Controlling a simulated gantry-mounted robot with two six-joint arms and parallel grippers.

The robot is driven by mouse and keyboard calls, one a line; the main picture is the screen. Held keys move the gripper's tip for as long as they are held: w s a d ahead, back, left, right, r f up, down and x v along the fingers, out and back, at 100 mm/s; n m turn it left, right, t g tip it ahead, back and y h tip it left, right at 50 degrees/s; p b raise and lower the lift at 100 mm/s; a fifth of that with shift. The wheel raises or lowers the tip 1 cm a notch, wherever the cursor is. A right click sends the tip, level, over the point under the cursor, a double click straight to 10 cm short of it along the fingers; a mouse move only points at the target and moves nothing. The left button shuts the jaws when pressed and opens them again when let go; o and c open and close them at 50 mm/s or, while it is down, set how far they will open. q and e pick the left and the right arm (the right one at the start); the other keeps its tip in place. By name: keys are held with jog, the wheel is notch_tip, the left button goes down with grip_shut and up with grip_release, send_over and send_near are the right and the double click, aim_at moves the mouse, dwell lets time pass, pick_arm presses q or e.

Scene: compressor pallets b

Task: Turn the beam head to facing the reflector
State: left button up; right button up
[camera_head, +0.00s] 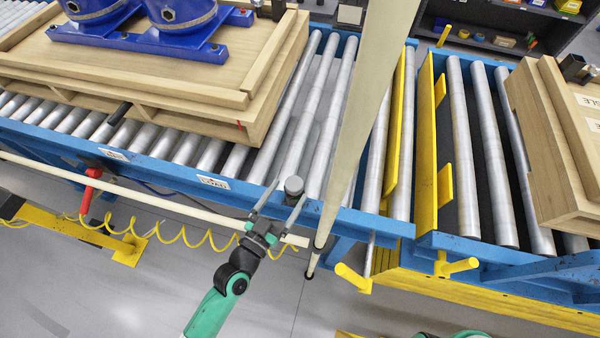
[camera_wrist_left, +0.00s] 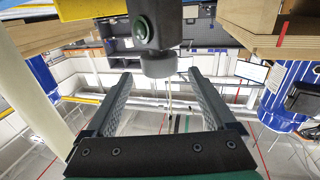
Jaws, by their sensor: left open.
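The beam head (camera_head: 293,187) is a small grey rounded cylinder at the front blue rail of the conveyor. In the left wrist view it is a dark housing (camera_wrist_left: 173,22) with a round green lens (camera_wrist_left: 143,28) and a grey cylindrical end. My left gripper (camera_head: 290,192) is open, with its two fingers pointing at the beam head and the grey end near the gap between the tips. I cannot tell whether a finger touches it. I cannot make out the reflector for sure. My right gripper is out of view.
A wooden pallet (camera_head: 120,85) with blue compressors (camera_head: 180,12) stands on the rollers at left. Another wooden load (camera_head: 548,150) is at right. A pale slanted post (camera_head: 365,95) rises just right of the beam head. Yellow plates (camera_head: 427,150) stand between the roller sections.

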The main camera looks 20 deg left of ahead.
pick_arm(q)
jog(key=w, duration=0.7)
jog(key=shift+d+b, duration=0.4)
jog(key=shift+d, duration=0.05)
jog(key=shift+w, duration=0.1)
